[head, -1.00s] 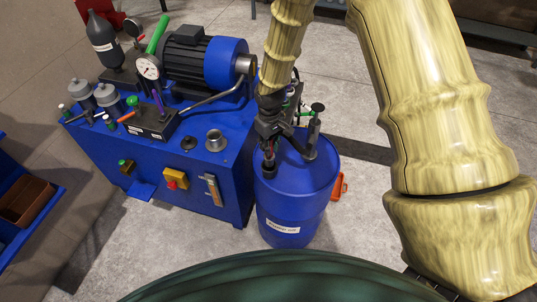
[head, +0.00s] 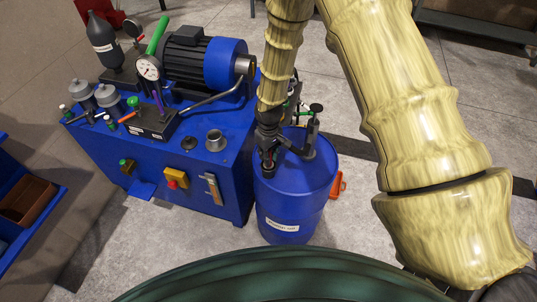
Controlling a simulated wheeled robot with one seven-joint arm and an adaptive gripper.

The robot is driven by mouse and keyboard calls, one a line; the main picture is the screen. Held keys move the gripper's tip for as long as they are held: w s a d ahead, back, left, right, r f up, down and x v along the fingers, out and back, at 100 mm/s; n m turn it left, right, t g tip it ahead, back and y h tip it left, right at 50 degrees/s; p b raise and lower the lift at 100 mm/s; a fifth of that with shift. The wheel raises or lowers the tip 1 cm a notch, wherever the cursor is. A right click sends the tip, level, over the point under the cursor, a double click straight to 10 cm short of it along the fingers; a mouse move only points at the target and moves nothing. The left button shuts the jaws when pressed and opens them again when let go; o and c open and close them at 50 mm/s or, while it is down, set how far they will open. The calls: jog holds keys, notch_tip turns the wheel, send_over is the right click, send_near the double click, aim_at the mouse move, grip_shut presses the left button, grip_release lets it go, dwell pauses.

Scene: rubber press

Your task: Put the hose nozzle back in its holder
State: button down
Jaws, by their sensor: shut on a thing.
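My gripper (head: 268,158) points down over the left part of the top of the blue drum (head: 295,205). It is shut on a small dark piece, which I take to be the hose nozzle; the fingers hide most of it. A dark hand pump (head: 313,130) stands upright on the drum lid, just right of my gripper. The nozzle's holder cannot be told apart from the dark parts around the gripper and pump. Whether the nozzle touches anything below cannot be seen.
Left of the drum stands a blue hydraulic unit (head: 232,188) with a motor (head: 205,62), a pressure gauge (head: 149,68) and a green-handled lever (head: 157,35). An orange object (head: 338,184) lies on the floor right of the drum.

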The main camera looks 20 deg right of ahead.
jog(key=shift+f, duration=0.3)
jog(key=c, duration=1.3)
grip_release()
jog(key=shift+r, duration=0.1)
jog(key=shift+r+b, duration=1.7)
jog(key=shift+r, duration=4.55)
jog(key=shift+s, duration=0.1)
